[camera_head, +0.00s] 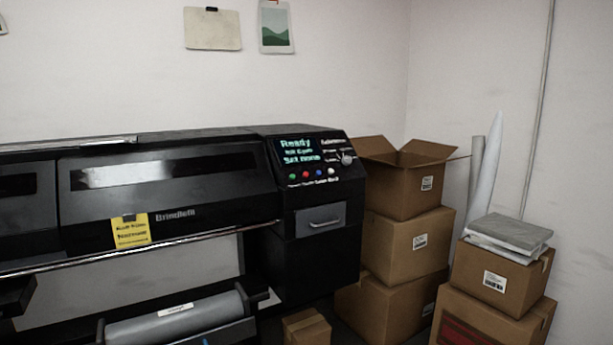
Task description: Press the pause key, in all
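A large black printer (165,190) fills the left half of the head view. Its control panel at the right end has a lit screen (300,150) reading "Ready", with smaller lines under it. A knob (347,159) sits right of the screen. Neither of my grippers is in view.
A handled drawer (323,219) is below the panel. A grey roll (175,318) lies low in front of the printer. Stacked cardboard boxes (405,240) stand close at its right, the top one open. More boxes (500,280) stand further right. A yellow note (130,231) hangs on the printer.

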